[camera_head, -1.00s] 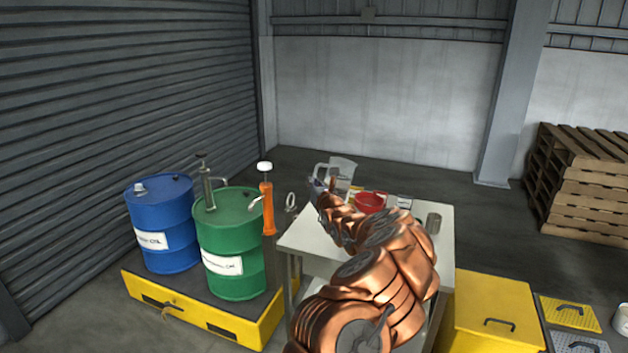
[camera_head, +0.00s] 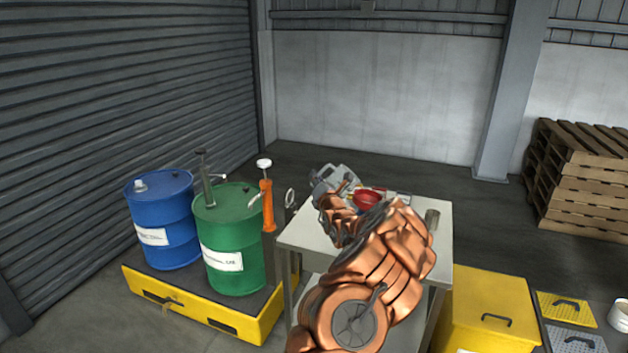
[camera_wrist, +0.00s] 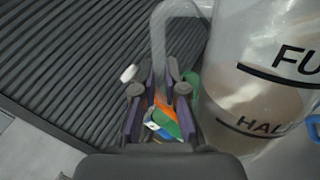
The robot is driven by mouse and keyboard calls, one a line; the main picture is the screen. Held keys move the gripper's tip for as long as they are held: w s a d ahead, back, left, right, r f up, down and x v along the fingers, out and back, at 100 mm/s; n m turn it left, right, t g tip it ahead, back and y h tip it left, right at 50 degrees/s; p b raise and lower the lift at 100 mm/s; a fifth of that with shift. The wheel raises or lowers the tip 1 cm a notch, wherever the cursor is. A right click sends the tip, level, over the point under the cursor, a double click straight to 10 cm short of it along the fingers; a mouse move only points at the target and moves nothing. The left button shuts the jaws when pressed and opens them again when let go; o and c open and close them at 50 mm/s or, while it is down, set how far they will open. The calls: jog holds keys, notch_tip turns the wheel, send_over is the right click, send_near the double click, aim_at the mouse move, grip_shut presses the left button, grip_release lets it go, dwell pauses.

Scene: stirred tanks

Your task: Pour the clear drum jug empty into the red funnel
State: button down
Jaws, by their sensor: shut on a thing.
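The clear drum jug (camera_head: 342,176) is tilted at the back of the white table, close beside and left of the red funnel (camera_head: 369,198). My gripper (camera_wrist: 160,98) is shut on the jug's handle (camera_wrist: 160,38) in the wrist view. The jug's body (camera_wrist: 250,55) fills the right of that view, with level lines and black lettering starting "FU" and "HAL". My arm hides part of the funnel and its base in the head view. I cannot tell how much liquid the jug holds, or see a stream.
The white table (camera_head: 300,240) also bears a grey metal cup (camera_head: 432,217) at its right. A yellow bin (camera_head: 490,310) stands right of the table.

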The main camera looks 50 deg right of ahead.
jog(key=shift+s+d+r+m+h+p, duration=0.3)
jog(key=shift+s+d+r+m+h, duration=0.15)
jog(key=shift+m, duration=0.55)
jog(key=shift+s+d+r+m+h+p, duration=0.15)
jog(key=shift+s+d+r+m+p, duration=0.2)
jog(key=shift+r+m, duration=0.35)
jog(key=shift+s+d+r+m+h+p, duration=0.1)
jog(key=shift+s+d+r+m+p, duration=0.15)
jog(key=shift+d+r+m+p, duration=0.4)
jog(key=shift+s+d+r+m+h+b, duration=0.2)
jog(key=shift+s+d+r+m, duration=0.2)
jog(key=shift+m, duration=0.2)
jog(key=shift+s+d+r+m+h+b, duration=0.1)
jog(key=shift+s+d+r+m+b, duration=0.15)
jog(key=shift+r+m, duration=0.3)
jog(key=shift+s+d+r+m+h+b, duration=0.1)
jog(key=shift+s+d+r+m+b, duration=0.2)
jog(key=shift+m, duration=0.4)
jog(key=s+d+r+m+g+h, duration=0.1)
jog(key=s+d+r+m, duration=0.3)
jog(key=d+m, duration=0.1)
jog(key=shift+m+g+h, duration=0.3)
jog(key=shift+m+g, duration=0.1)
jog(key=shift+m, duration=0.4)
jog(key=shift+s+d+r, duration=0.1)
jog(key=shift+s+r, duration=0.05)
dwell(1.8)
